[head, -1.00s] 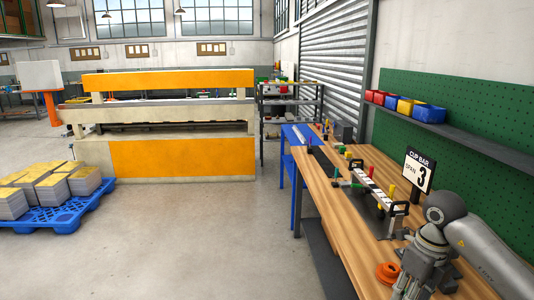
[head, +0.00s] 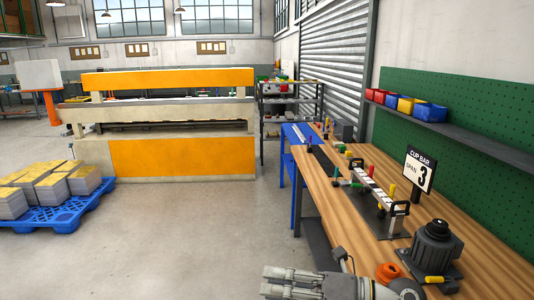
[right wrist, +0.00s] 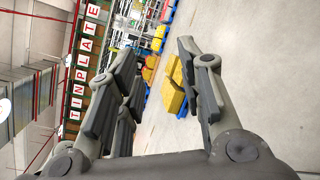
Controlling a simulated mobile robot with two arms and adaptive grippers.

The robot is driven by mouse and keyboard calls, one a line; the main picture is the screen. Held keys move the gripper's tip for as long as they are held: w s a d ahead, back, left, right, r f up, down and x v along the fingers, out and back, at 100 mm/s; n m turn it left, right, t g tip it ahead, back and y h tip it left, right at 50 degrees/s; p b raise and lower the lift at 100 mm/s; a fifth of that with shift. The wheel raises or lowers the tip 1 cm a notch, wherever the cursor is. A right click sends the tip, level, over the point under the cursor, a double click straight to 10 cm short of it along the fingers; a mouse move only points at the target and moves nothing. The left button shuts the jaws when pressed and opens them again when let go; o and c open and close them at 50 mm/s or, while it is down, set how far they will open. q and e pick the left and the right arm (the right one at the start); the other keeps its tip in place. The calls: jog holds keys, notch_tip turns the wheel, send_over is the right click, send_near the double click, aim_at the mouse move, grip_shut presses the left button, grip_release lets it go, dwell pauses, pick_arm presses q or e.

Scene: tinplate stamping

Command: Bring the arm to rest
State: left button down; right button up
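My right gripper (head: 278,283) shows at the bottom of the head view, pointing left, in front of the bench's near edge. In the right wrist view its fingers (right wrist: 158,62) are spread apart with nothing between them, so it is open and empty. The wooden bench (head: 336,205) runs along the right side. A dark round-topped device (head: 437,247) and an orange ring-shaped part (head: 389,272) stand on it, to the right of the gripper and apart from it. My left gripper is not in view.
A cup bar fixture (head: 377,195) and a "CUP BAR SPAN 3" sign (head: 419,169) stand on the bench. A blue pallet (head: 62,213) with stacked sheets lies at the left. A yellow press (head: 180,157) stands behind. The floor between (head: 215,235) is clear.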

jog(key=w+d+r+m+t+h, duration=0.25)
jog(key=d+m+t, duration=0.25)
jog(key=m+t, duration=0.4)
jog(key=w+d+r+m+t+h, duration=0.15)
jog(key=d+m+t+h, duration=0.25)
jog(key=m+t, duration=0.55)
jog(key=s+d+f+m+g+h, duration=0.2)
jog(key=d+f+m+g+h, duration=0.3)
jog(key=f+m, duration=0.3)
jog(key=s+d+f+m+g+h, duration=0.2)
jog(key=s+d+f+m+h, duration=0.1)
jog(key=d+f+m+h, duration=0.35)
jog(key=s+a+f+m+g+y, duration=0.1)
jog(key=s+f+m+g, duration=0.1)
jog(key=s+f+g, duration=0.7)
jog(key=s+a+f+m+g+y, duration=0.1)
jog(key=s+f+m+g, duration=0.2)
jog(key=s+f, duration=0.8)
jog(key=s+f+g, duration=0.1)
jog(key=s+f, duration=0.1)
jog(key=f, duration=1)
jog(key=s+f+g, duration=0.1)
jog(key=s+f, duration=0.2)
jog(key=f, duration=0.9)
jog(key=s+d+f, duration=0.2)
jog(key=s+f, duration=1.3)
jog(key=shift+s+d+n+g+h, duration=0.3)
jog(key=shift+s+d+n+g, duration=0.05)
jog(key=shift+d+n, duration=0.05)
